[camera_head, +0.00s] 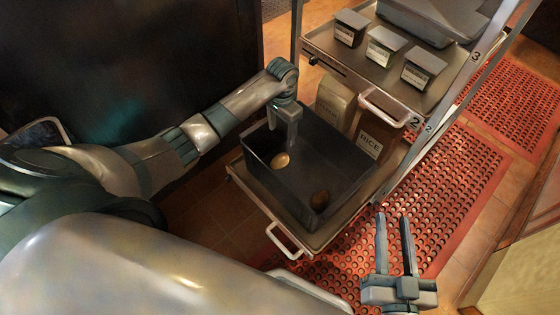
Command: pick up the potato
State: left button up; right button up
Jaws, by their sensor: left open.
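Two potatoes lie in a dark grey open bin (342,205). The lighter tan potato (281,160) is near the bin's left side, and the browner potato (320,200) is near its front right. My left gripper (290,143) points down into the bin from above, just above the tan potato in the picture. It is open and holds nothing that I can see; the gap between its fingers is hard to make out. I cannot tell whether it touches the potato. My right gripper (393,217) is open and empty, to the right of the bin.
The bin stands on a pulled-out shelf tray with a handle (285,241). A rice bag (368,144) and a paper bag (335,101) stand behind it. An upper shelf (325,41) holds several small boxes. Red perforated mats (450,190) cover the floor at right.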

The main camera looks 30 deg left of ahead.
pick_arm(q)
jog(key=b, duration=0.4)
send_over(281, 157)
notch_tip(281, 157, down, 10)
jog(key=shift+w+f, duration=0.1)
jog(key=shift+f, duration=0.4)
pick_arm(e)
jog(key=s+r+t+y, duration=0.2)
jog(key=r+t, duration=0.5)
jog(key=r, duration=0.5)
jog(key=shift+s+t, duration=0.3)
jog(key=shift+s, duration=0.6)
jog(key=shift+d, duration=0.1)
